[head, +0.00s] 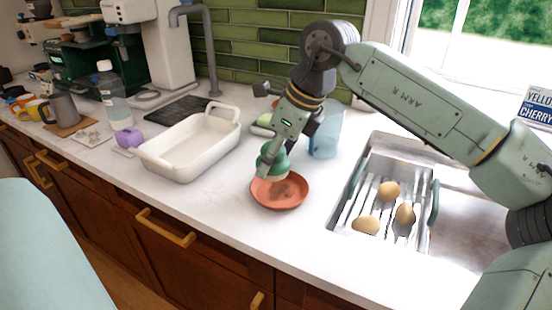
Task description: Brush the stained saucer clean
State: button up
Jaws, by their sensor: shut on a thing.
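The saucer (282,202), reddish-orange and shallow, sits on the white counter in the middle of the head view. My gripper (271,151) is above it, pointing down, and is shut on a green brush (273,161). The pale lower part of the brush is over the saucer's back left inside; I cannot tell if it touches the surface. The brush and gripper hide part of the saucer's inside. No stain can be made out at this size.
A white baking dish (152,164) stands to the left and a clear blue pitcher (327,146) stands behind. A sink (354,185) with a rack holding several round tan items is to the right. Free counter lies in front of the baking dish and saucer.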

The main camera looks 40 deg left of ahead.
jog(key=shift+r+p, duration=0.8)
jog(key=shift+r, duration=0.75)
jog(key=shift+d, duration=0.1)
